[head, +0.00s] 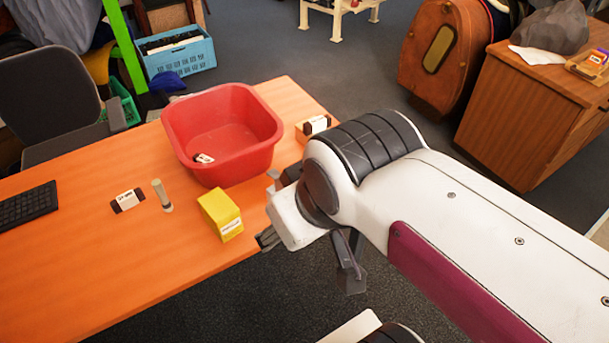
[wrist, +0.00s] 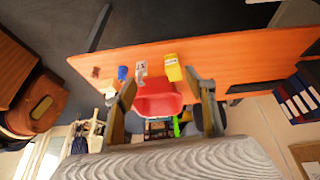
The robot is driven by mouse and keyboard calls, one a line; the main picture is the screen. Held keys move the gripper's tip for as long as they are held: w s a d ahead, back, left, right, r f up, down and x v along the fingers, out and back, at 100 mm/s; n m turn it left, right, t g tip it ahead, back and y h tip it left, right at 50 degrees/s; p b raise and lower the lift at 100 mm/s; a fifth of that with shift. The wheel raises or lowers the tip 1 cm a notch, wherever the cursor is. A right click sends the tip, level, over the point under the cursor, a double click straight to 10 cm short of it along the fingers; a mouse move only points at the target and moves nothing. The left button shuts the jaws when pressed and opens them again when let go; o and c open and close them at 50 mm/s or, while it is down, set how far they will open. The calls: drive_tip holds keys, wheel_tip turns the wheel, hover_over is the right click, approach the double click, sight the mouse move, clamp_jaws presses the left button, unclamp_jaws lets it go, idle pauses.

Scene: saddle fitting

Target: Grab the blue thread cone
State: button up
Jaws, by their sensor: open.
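A small blue object (wrist: 122,73), which looks like the blue thread cone, stands on the orange table (wrist: 235,50) in the wrist view. It is left of a white-and-grey item (wrist: 141,69). In the head view I cannot see it; my arm covers that part of the table. My gripper (head: 309,258) is at the table's near right edge, its fingers apart and nothing seen between them. In the wrist view the fingers of my gripper (wrist: 160,81) spread on both sides of the red basin, and the blue object is off to their left, apart from them.
A red basin (head: 225,125) holds a small white-and-black item (head: 204,158). A yellow box (head: 221,215) stands near my gripper. A pale peg (head: 162,195), a white-and-black block (head: 128,200) and a keyboard (head: 27,206) are farther left. The table's front left is clear.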

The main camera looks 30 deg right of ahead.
drive_tip(key=w+d+f+n+g+h, duration=0.1)
drive_tip(key=w+d+f+n, duration=0.1)
drive_tip(key=w+d+n, duration=0.3)
drive_tip(key=w+d+f+n, duration=0.1)
drive_tip(key=w+n, duration=0.2)
drive_tip(key=w, duration=0.4)
drive_tip(key=w+d+f+n+g+h, duration=0.1)
drive_tip(key=w+d+f+n, duration=0.1)
drive_tip(key=w+d+n, duration=0.3)
drive_tip(key=w+d+f+n, duration=0.3)
drive_tip(key=w+f, duration=0.1)
drive_tip(key=f, duration=0.2)
drive_tip(key=w+d+f+n+g, duration=0.1)
drive_tip(key=w+d+f+n, duration=0.2)
drive_tip(key=f, duration=0.3)
drive_tip(key=w+d+f+n, duration=0.4)
drive_tip(key=w+f, duration=0.2)
drive_tip(key=shift+w+d+f+g, duration=0.1)
drive_tip(key=shift+f+g, duration=0.3)
drive_tip(key=shift+w+d+f+n, duration=0.1)
drive_tip(key=shift+d+f+n, duration=0.15)
drive_tip(key=shift+f+n, duration=0.25)
drive_tip(key=shift+x, duration=1.2)
drive_tip(key=shift+f, duration=0.1)
